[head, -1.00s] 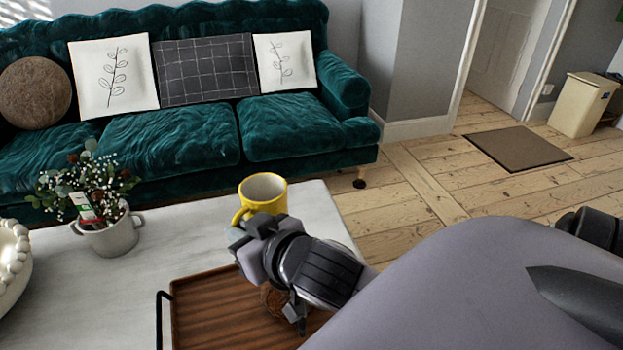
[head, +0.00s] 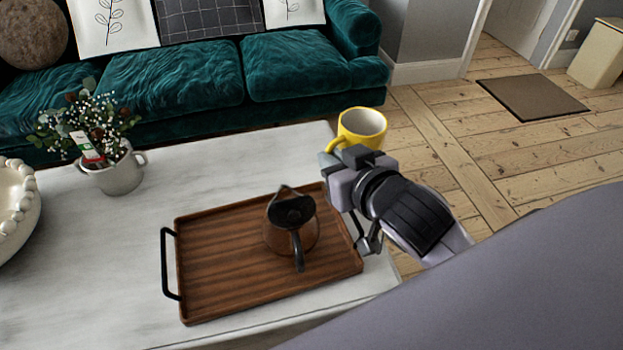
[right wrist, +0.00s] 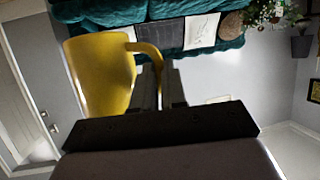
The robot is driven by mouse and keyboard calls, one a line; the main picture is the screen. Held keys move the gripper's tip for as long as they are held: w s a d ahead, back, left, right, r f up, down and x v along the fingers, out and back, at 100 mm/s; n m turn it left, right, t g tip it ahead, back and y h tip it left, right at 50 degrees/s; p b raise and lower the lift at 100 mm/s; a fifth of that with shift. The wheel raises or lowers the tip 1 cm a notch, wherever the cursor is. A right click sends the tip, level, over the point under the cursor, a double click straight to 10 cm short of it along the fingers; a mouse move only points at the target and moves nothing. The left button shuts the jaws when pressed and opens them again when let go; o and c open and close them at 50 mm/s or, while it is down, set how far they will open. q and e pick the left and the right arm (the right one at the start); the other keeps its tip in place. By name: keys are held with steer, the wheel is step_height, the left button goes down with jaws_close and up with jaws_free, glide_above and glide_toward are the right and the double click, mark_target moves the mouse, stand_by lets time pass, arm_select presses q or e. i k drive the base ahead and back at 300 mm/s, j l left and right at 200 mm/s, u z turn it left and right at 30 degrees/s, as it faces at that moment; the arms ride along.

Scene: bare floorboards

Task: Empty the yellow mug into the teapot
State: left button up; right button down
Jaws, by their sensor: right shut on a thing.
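The yellow mug (head: 362,128) is upright in the head view, near the table's right edge, its pale inside showing and looking empty from here. My right gripper (head: 338,160) is shut on its handle. In the right wrist view the mug (right wrist: 100,75) fills the left side, with its handle between the fingers of the gripper (right wrist: 160,88). The brown teapot (head: 305,232) with a dark lid and handle stands on the wooden tray, left of and nearer than the mug. My left gripper is not in view.
The wooden tray (head: 215,285) with black handles lies on the white table (head: 120,270). A potted plant (head: 112,172) and a beaded white bowl (head: 12,215) stand on the left. A green sofa (head: 170,80) is behind the table. Floor lies open to the right.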

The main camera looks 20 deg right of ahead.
mark_target(295, 245)
steer(key=z, duration=0.6)
steer(key=k+j+z, duration=0.15)
steer(key=k, duration=0.15)
